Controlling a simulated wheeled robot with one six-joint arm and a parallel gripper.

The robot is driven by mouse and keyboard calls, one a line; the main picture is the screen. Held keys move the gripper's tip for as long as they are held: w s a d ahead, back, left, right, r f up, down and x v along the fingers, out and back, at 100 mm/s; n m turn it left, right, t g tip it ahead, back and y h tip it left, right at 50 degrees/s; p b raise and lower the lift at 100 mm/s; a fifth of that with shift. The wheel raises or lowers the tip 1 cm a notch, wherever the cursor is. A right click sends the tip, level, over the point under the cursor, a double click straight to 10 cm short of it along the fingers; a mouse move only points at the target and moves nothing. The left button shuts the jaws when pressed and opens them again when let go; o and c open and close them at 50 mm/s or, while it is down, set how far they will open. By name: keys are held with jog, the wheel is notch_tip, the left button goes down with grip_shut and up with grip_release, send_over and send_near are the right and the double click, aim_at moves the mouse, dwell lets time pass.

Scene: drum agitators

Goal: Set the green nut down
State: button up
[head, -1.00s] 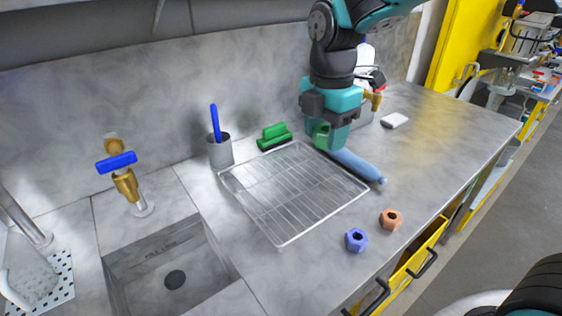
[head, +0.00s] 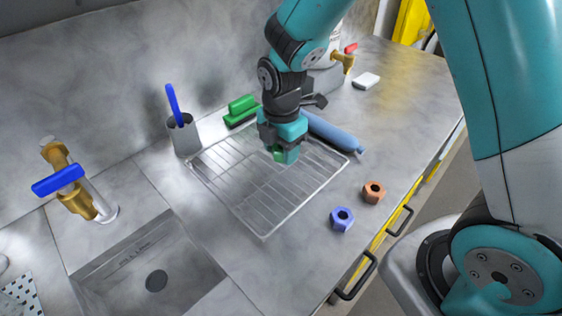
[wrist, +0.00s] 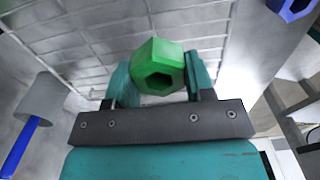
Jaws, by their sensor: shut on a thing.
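The green nut (wrist: 158,66) is a hexagonal piece with a dark hole, held between the fingers of my gripper (wrist: 152,84) in the wrist view. In the head view my gripper (head: 284,156) is over the upper right part of the wire rack (head: 222,195), with only a little of the green nut (head: 278,153) showing. Whether the nut touches the rack I cannot tell. A blue nut (head: 342,219) and an orange nut (head: 374,192) lie on the counter right of the rack.
A blue bottle-like object (head: 333,133) lies beside the rack's right edge. A green block-like object (head: 241,110) and a grey cup (head: 184,137) with a blue handle stand behind it. The sink (head: 150,270) is at lower left. Counter between rack and nuts is clear.

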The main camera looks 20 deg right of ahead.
aim_at(282, 174)
jog(key=shift+f, duration=2.7)
jog(key=shift+f, duration=0.2)
jog(key=o, duration=1.2)
jog(key=shift+r, duration=0.2)
notch_tip(282, 174, up, 12)
jog(key=shift+f+b, duration=0.1)
jog(key=shift+b, duration=0.65)
jog(key=s+a+r+m+y, duration=0.1)
jog(key=s+r+m, duration=0.2)
jog(key=s+m, duration=0.2)
jog(key=s+a+r+m+y, duration=0.1)
jog(key=s+a+r+m, duration=0.1)
jog(key=s+m, duration=0.3)
jog(key=s+a+r+m+y, duration=0.1)
jog(key=s+r+m, duration=0.4)
jog(key=s, duration=0.5)
jog(key=shift+a+m+y, duration=0.15)
jog(key=shift+m+y, duration=0.15)
jog(key=shift+y, duration=0.3)
